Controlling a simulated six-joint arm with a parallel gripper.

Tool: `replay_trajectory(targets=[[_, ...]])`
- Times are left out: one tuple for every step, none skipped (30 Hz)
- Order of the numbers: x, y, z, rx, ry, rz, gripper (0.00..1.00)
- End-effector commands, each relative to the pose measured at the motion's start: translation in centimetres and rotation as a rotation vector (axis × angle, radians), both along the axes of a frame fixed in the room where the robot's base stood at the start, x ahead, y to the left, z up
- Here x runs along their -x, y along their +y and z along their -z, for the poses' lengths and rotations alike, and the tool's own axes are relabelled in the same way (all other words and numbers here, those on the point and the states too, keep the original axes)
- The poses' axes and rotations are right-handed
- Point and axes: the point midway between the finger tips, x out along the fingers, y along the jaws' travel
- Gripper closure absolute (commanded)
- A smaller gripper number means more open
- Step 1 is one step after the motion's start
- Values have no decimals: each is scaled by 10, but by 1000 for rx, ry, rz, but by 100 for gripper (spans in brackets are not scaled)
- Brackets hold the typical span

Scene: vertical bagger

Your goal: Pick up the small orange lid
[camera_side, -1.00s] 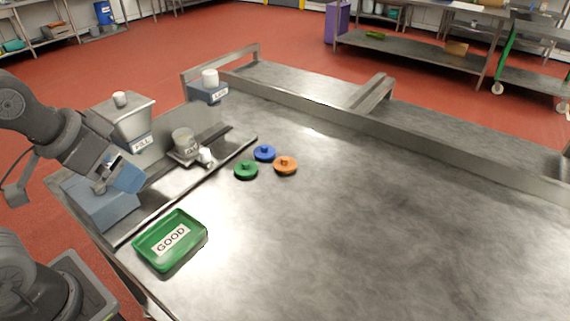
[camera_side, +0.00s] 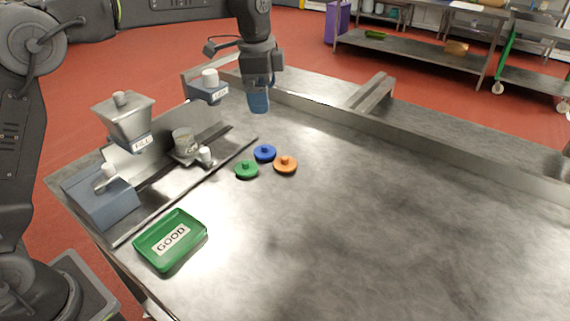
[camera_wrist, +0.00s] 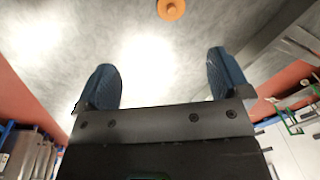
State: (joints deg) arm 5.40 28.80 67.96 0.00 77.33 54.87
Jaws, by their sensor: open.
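The small orange lid (camera_side: 285,165), a round disc with a knob on top, lies flat on the metal table. It also shows at the top edge of the wrist view (camera_wrist: 171,8). A blue lid (camera_side: 265,153) and a green lid (camera_side: 246,170) lie to its left, close by. My gripper (camera_side: 258,108) points down above the table, above and behind the lids in the side view. Its blue fingers stand apart in the wrist view (camera_wrist: 162,82), with nothing between them. The orange lid lies beyond the fingertips there.
A green tray marked GOOD (camera_side: 207,237) sits at the table's front left. A raised rail (camera_side: 420,133) runs along the back. The table right of the lids is clear.

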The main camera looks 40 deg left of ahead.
Motion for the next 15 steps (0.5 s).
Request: replay_trajectory(targets=[[-16, -5, 16, -7, 26, 56, 5], [-23, -7, 23, -10, 35, 89, 5], [-31, -10, 33, -14, 51, 128, 5], [-36, -12, 39, -16, 59, 155, 5], [-41, -13, 45, -18, 68, 180, 5], [-46, -15, 52, -20, 78, 209, 5], [-49, -17, 56, -22, 83, 227, 5], [-52, -18, 61, -22, 89, 243, 5], [-54, -19, 64, -23, 94, 259, 5], [-56, -19, 67, -23, 97, 269, 5], [-57, -20, 69, -23, 99, 276, 5], [-57, -20, 72, -24, 101, 283, 5], [-58, -20, 75, -24, 104, 285, 5], [-58, -20, 78, -24, 105, 287, 5], [-58, -20, 83, -25, 105, 288, 5]])
